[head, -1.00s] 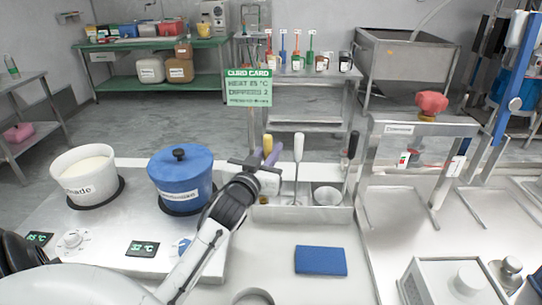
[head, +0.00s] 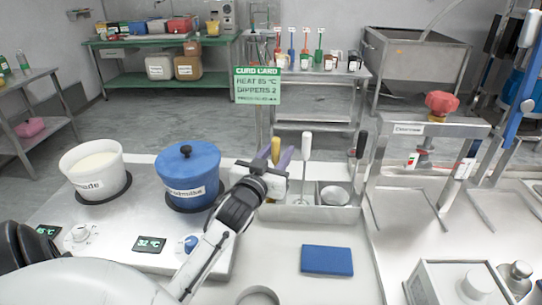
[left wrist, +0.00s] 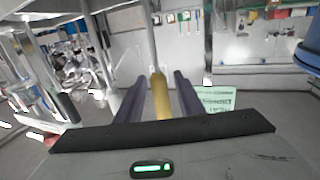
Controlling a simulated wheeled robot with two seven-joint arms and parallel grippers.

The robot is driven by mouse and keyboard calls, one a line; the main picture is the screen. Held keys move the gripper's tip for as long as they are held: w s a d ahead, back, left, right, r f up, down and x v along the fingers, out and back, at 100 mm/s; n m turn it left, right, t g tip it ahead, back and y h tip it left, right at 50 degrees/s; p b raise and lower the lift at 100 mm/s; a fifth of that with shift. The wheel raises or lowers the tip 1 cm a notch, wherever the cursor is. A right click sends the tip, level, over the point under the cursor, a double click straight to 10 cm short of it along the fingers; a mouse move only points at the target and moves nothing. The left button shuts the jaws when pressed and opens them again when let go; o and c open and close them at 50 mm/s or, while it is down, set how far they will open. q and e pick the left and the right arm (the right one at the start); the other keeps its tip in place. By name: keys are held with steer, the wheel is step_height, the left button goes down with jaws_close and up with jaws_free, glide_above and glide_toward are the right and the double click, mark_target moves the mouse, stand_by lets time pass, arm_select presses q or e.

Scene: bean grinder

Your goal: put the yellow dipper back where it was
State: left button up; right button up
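The yellow dipper (head: 276,148) stands upright at the left end of the steel tray (head: 322,214); its lower part is mostly hidden behind my gripper. My left gripper (head: 274,160) is at its handle. In the left wrist view the yellow handle (left wrist: 160,98) lies between the two dark fingers (left wrist: 159,92), with a gap showing on both sides, so the gripper is open around it. A white-handled dipper (head: 306,147) and a black-handled tool (head: 361,146) stand in the same tray. My right gripper is not in view.
A blue lidded pot (head: 187,178) and a white pot (head: 91,172) stand left of the gripper. A green curd card (head: 257,85) is behind the tray. A blue cloth (head: 327,260) lies in front, with clear counter around it. A metal frame (head: 440,130) stands at right.

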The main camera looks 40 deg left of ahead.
arm_select(q)
steer(key=v, duration=1.1)
steer(key=shift+s+b, duration=0.3)
steer(key=shift+b, duration=0.15)
stand_by(0.5)
